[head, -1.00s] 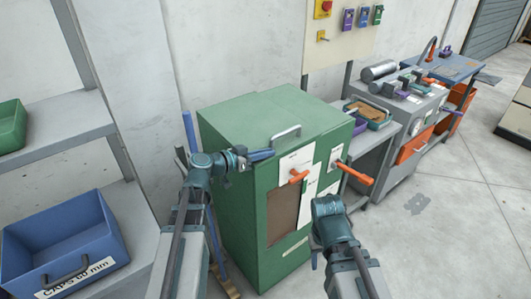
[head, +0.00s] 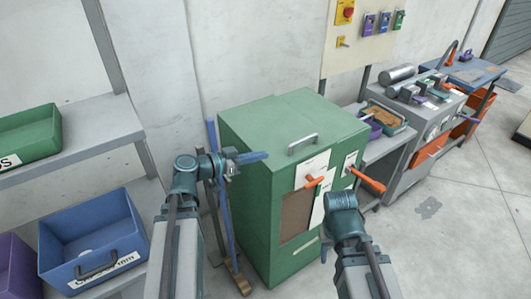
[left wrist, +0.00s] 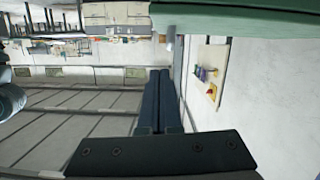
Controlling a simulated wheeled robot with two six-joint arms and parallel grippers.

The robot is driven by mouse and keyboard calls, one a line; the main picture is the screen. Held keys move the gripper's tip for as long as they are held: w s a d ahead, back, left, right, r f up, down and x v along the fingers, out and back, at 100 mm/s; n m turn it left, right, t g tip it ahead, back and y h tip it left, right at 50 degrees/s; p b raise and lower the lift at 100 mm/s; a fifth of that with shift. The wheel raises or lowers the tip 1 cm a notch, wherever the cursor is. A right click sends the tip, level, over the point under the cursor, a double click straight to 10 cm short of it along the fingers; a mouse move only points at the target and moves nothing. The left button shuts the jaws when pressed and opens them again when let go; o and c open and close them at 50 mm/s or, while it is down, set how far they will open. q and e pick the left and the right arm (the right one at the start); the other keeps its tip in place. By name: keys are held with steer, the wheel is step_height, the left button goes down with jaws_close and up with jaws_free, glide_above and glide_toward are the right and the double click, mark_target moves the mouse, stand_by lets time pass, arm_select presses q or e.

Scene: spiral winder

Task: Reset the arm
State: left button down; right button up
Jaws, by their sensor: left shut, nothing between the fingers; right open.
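My left gripper (head: 252,157) is shut and empty, held level in front of the upper left side of the green cabinet (head: 265,200). Its two dark fingers are pressed together in the left wrist view (left wrist: 158,100). My right arm reaches up to the front of the cabinet, near its lower right. My right gripper (head: 325,250) is open but mostly hidden behind its own wrist, with only a bluish finger tip showing. I cannot tell whether it touches the cabinet.
Orange handles (head: 367,180) stick out from the cabinet's right front. A shelf (head: 85,135) at left carries a green bin (head: 30,135) and a blue bin (head: 92,235). A workbench (head: 390,150) stands right of the cabinet. The floor (head: 470,210) at right is clear.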

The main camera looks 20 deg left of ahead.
arm_select(q)
steer(key=s+d+f+g+y, duration=0.2)
steer(key=s+d+f+g, duration=0.4)
steer(key=d+f+g, duration=0.5)
steer(key=s+d+f+n+y, duration=0.3)
steer(key=s+f+y, duration=0.3)
steer(key=s+y, duration=0.3)
steer(key=shift+s+d+g+y, duration=0.3)
steer(key=shift+s+g+y, duration=0.1)
steer(key=shift+s, duration=0.2)
steer(key=c, duration=1.6)
jaws_free()
